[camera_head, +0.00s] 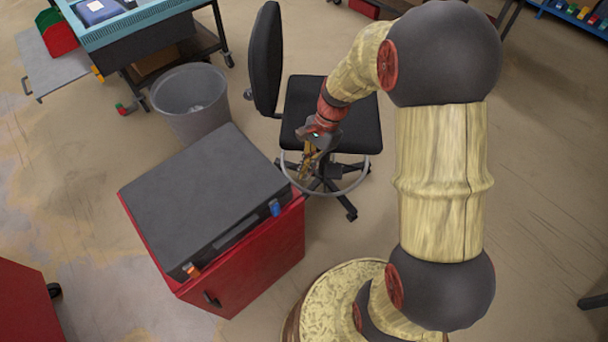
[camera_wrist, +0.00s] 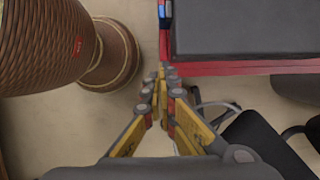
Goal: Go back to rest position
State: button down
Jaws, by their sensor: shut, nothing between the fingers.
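My gripper (camera_head: 308,160) hangs at the end of my arm, beside the right side of the red cabinet and in front of the office chair in the head view. In the wrist view my gripper (camera_wrist: 166,72) shows yellow and grey fingers brought together, with nothing between them. The fingertips are apart from the cabinet's red edge (camera_wrist: 235,68) in that view. A dark grey case (camera_head: 205,185) lies shut on top of the red cabinet (camera_head: 262,262).
A black office chair (camera_head: 340,112) stands close behind my gripper. A grey bin (camera_head: 190,100) stands behind the cabinet. A teal-edged workbench (camera_head: 140,25) is at the back left. Another red unit (camera_head: 25,305) is at the lower left. Open floor lies left of the cabinet.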

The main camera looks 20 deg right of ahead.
dwell(0.7)
jog(key=s+r+n+t+h, duration=0.1)
jog(key=s+r+n, duration=0.3)
jog(key=r, duration=0.4)
jog(key=s+a+r+n+t+h, duration=0.1)
jog(key=s+r+n+t, duration=0.2)
jog(key=s+r+n, duration=0.2)
jog(key=s+a+r+n+t+h, duration=0.1)
jog(key=s+r+n, duration=0.4)
jog(key=r, duration=0.6)
jog(key=shift+s+a+r+t+h, duration=0.2)
jog(key=shift+s+t+h, duration=0.4)
jog(key=shift+s+t, duration=0.3)
jog(key=shift+w, duration=0.1)
